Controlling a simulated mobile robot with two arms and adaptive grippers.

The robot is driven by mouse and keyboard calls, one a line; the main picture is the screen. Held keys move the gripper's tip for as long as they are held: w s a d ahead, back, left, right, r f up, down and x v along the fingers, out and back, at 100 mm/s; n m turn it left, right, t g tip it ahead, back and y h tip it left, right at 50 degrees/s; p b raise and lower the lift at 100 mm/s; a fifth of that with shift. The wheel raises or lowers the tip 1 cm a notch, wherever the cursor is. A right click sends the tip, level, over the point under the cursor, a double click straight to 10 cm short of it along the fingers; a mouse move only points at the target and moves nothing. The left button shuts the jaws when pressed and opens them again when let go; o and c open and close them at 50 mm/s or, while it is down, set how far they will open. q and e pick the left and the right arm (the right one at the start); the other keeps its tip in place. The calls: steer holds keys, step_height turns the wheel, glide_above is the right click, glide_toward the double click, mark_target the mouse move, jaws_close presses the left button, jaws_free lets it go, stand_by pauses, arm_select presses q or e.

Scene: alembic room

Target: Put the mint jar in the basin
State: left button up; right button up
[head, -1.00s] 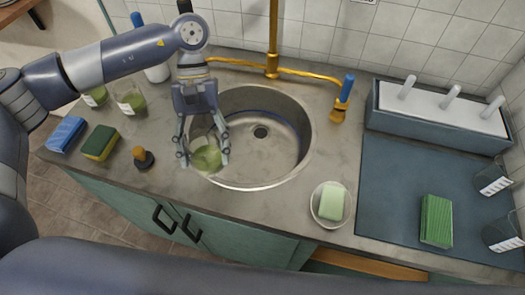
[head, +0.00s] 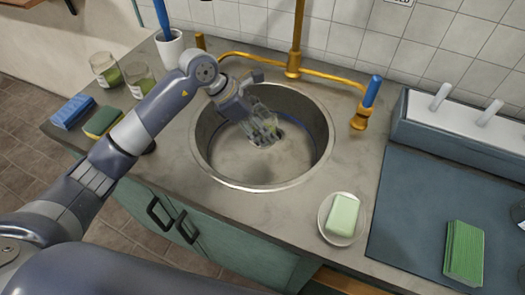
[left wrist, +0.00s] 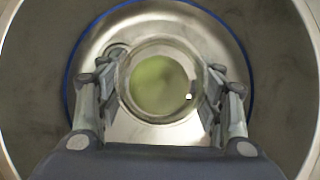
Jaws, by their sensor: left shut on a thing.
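The basin (head: 215,165) is a round steel sink set in the counter; its wall also fills the left wrist view (left wrist: 35,95). My left gripper (head: 264,138) reaches down inside the basin's rim. It is shut on a clear glass jar, the mint jar (head: 266,120), partly hidden by the fingers in the head view. In the left wrist view the jar (left wrist: 158,85) sits between both fingers (left wrist: 160,100), its round mouth facing the camera and green stuff inside. I cannot tell whether the jar touches the basin floor. My right gripper is not in view.
Two similar glass jars (head: 106,70) (head: 140,82), a blue sponge (head: 72,112) and a green-yellow sponge (head: 103,122) are at the left. A brass tap (head: 293,64) rises behind the basin. A soap dish (head: 325,222) with soap (head: 343,213) stands at the front right.

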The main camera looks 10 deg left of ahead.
arm_select(q)
step_height(320, 180, down, 4)
steer(key=shift+r, duration=0.1)
steer(key=shift+f+p, duration=0.3)
steer(key=shift+f, duration=1.85)
steer(key=o, duration=1.1)
steer(key=shift+o, duration=0.2)
